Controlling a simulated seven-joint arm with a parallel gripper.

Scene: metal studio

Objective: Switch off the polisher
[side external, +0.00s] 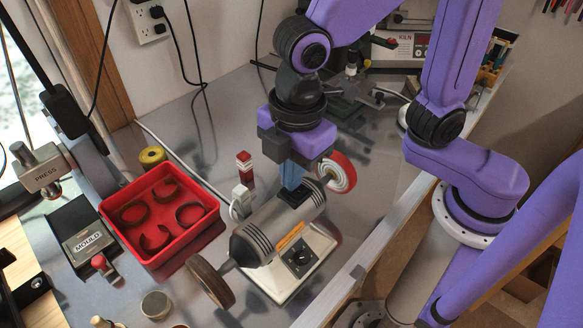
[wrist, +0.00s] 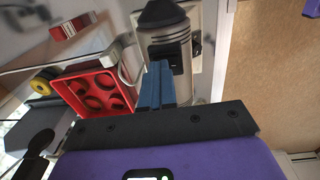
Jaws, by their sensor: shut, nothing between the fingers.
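The polisher (side external: 262,236) is a grey ribbed motor on a white base (side external: 270,285). A brown wheel (side external: 211,282) is on its left end and a red-and-white wheel (side external: 338,171) on its right. A dark round knob on a black plate (side external: 299,257) sits on the base front. A black block (side external: 294,194) is on top of the motor. My gripper (side external: 292,184) is shut and empty, its blue fingers pointing down at this block; I cannot tell whether they touch it.
A red tray (side external: 205,222) with several brown curved pieces stands left of the polisher. A red-and-white block (side external: 245,168) stands behind it. A yellow roll (side external: 152,156), the MOULD box (side external: 85,238) and the PRESS (side external: 45,173) are farther left. The bench's front edge is close on the right.

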